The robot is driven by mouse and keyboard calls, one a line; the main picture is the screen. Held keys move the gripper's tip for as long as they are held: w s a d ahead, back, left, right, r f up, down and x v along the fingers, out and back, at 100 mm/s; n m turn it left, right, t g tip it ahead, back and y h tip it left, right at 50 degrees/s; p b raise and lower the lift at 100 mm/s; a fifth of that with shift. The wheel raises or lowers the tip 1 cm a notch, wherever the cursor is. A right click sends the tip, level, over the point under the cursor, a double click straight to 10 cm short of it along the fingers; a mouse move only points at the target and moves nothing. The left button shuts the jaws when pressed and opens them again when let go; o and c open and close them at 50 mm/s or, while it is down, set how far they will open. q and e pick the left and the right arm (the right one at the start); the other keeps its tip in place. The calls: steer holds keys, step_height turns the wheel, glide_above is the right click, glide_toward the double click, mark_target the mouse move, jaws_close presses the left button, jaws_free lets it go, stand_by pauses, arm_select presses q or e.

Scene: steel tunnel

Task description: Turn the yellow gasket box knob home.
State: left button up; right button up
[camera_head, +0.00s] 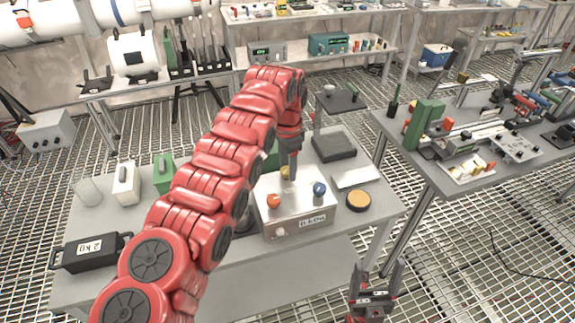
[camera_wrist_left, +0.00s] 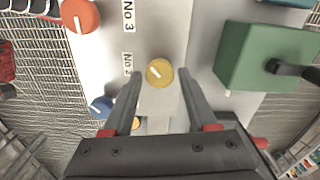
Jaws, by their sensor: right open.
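The yellow knob (camera_wrist_left: 159,72) is on top of a pale metal gasket box (camera_head: 300,218), with a light pointer line set diagonally. In the head view the yellow knob (camera_head: 286,172) is partly hidden by my left gripper (camera_head: 288,168), which points down over it. In the left wrist view my left gripper (camera_wrist_left: 160,75) is open, with one finger on each side of the yellow knob and visible gaps. An orange knob (camera_head: 273,200) and a blue knob (camera_head: 319,189) are on the same box. My right gripper (camera_head: 376,283) is open and empty, in front of the table.
A green block with a dark handle (camera_wrist_left: 262,57) is close beside the box. A black 2 kg weight (camera_head: 90,252) is at the table's left. An orange-topped disc (camera_head: 358,201) lies right of the box. The table's front strip is clear.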

arm_select(q)
steer(key=shift+o, duration=0.8)
steer(key=shift+r, duration=0.15)
step_height(320, 180, up, 3)
steer(key=shift+d+f, duration=0.1)
steer(key=shift+f, duration=0.1)
step_height(320, 180, up, 4)
steer(key=shift+f+p, duration=0.1)
steer(key=shift+p, duration=0.95)
step_height(320, 180, up, 11)
steer(key=p, duration=1.1)
steer(key=shift+f, duration=0.2)
stand_by(1.5)
